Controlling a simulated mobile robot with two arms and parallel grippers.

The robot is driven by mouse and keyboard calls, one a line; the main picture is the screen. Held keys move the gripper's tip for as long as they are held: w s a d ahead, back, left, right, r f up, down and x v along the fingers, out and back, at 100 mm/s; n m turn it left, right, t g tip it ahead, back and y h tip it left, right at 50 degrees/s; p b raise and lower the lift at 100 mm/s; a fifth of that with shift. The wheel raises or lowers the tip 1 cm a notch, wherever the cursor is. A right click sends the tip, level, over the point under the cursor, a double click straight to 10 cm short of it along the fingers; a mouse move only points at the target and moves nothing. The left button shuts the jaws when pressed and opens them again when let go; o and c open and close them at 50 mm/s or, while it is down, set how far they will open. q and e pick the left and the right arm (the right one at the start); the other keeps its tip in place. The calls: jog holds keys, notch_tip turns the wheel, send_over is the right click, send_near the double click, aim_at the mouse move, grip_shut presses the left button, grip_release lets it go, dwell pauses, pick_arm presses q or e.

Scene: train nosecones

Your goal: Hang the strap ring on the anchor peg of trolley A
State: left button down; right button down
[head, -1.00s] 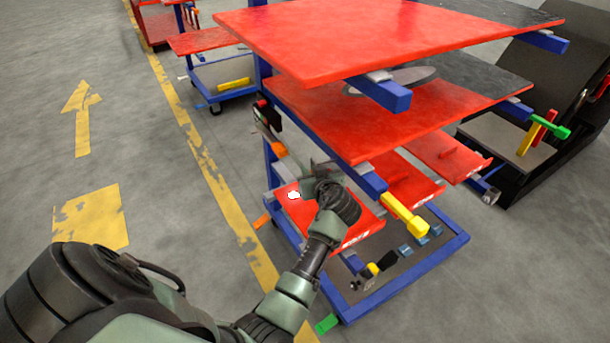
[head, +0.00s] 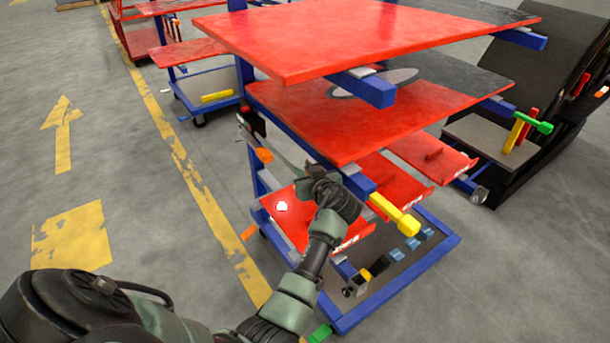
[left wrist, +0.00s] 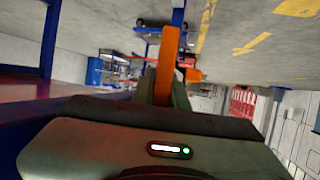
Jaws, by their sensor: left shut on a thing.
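Trolley A seems to be the blue-framed trolley with red shelves (head: 300,55); I read no label on it. My left gripper (head: 306,175) is at its left side, just below the middle shelf. It is shut, and in the left wrist view an orange strip (left wrist: 165,65) stands up between its fingers. I cannot tell whether this strip belongs to the strap ring; no ring shape shows. In the head view a small orange piece (head: 263,155) shows left of the gripper. I cannot make out which part is the anchor peg. My right gripper is out of view.
A yellow handle (head: 395,213) sticks out right of my gripper. A lower red shelf (head: 285,225) and the blue base frame (head: 405,280) lie below. Another trolley (head: 205,88) stands behind, and a black unit (head: 545,95) stands at right. The floor at left is clear.

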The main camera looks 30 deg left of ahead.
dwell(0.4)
pick_arm(q)
jog(key=c, duration=1.3)
grip_release()
